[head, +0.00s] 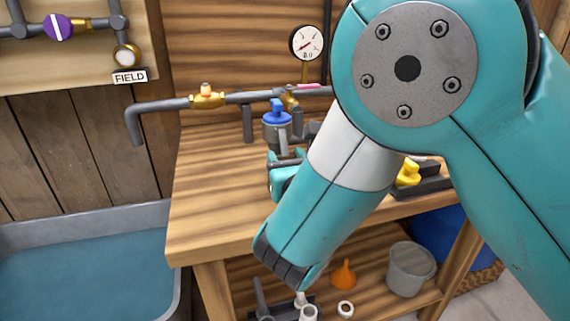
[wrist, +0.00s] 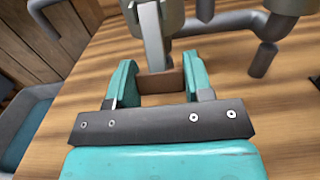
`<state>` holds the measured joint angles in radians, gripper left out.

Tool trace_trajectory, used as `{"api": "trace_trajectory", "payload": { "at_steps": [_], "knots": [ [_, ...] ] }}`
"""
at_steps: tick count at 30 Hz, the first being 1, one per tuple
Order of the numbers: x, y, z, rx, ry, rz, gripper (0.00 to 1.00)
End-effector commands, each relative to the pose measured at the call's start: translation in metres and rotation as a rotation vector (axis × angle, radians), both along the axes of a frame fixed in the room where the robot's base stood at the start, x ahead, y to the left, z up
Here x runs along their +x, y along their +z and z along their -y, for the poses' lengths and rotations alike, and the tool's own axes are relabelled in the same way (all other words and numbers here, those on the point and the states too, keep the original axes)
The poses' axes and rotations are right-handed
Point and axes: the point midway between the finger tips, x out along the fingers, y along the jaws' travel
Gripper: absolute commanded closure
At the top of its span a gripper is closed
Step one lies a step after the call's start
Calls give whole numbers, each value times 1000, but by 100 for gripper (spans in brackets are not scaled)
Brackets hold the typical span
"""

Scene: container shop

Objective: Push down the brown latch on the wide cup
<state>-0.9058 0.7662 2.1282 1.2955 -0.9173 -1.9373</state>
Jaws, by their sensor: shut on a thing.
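The brown latch (wrist: 162,84) is a small brown block at the foot of that bar. My gripper (wrist: 160,82) is shut on it, with one teal finger on each side. In the head view my gripper (head: 284,172) is just below the cup, and my arm hides part of it.
A grey pipe with brass valves (head: 207,97) runs along the back of the bench (head: 210,200). A pressure gauge (head: 306,43) stands behind the cup. A yellow-handled valve (head: 408,173) is to the right. A water tank (head: 90,265) is at left. The bench's left part is clear.

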Motion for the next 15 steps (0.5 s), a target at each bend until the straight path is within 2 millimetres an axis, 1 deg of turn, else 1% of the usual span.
{"api": "trace_trajectory", "payload": {
  "at_steps": [1, 3, 9, 15],
  "knots": [
    [1, -8, -1, 6, 0, 24, 77],
    [3, -9, -1, 17, 0, 55, 77],
    [6, -6, -2, 33, 1, 113, 77],
    [6, -2, -2, 36, 1, 120, 77]
  ]
}}
